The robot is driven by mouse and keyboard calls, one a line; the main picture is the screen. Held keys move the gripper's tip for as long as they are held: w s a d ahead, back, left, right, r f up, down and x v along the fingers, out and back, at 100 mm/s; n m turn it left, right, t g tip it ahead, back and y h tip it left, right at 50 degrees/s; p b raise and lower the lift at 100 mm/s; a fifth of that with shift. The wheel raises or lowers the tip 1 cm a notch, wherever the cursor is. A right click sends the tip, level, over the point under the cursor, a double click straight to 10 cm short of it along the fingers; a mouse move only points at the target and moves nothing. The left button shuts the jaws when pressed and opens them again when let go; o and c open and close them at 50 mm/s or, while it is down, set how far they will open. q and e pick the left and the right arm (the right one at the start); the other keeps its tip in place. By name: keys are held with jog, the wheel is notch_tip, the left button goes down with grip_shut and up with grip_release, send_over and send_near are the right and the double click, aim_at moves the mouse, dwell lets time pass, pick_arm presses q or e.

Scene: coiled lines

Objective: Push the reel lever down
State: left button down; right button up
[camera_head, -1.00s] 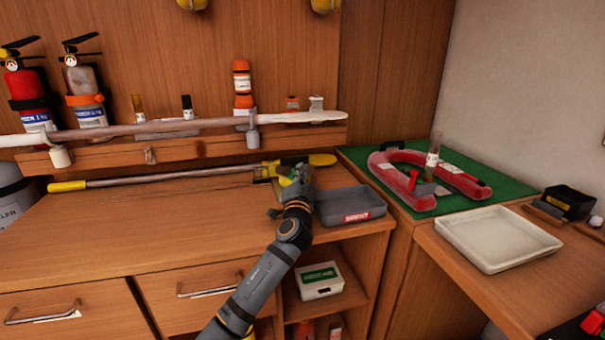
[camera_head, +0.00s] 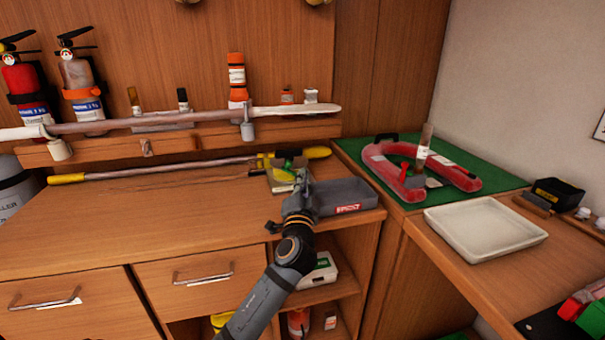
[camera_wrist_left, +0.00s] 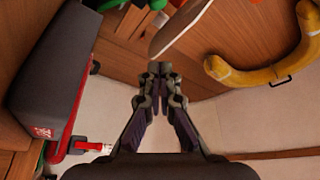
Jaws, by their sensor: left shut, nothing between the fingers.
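I cannot tell whether this is the reel, and no lever can be made out clearly. My right gripper is not in view.
A white tray (camera_head: 487,248) is at right. The counter's left part is clear.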

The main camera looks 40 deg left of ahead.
pick_arm(q)
jog(key=shift+a, duration=0.15)
jog(key=w+d+r+n+g+y+p, duration=0.2)
jog(key=r+n+g+p, duration=0.3)
jog(key=n+g+p, duration=0.3)
jog(key=shift+w+d+r+g+y, duration=0.3)
jog(key=shift+w+d+r+g, duration=0.1)
jog(key=shift+d, duration=0.25)
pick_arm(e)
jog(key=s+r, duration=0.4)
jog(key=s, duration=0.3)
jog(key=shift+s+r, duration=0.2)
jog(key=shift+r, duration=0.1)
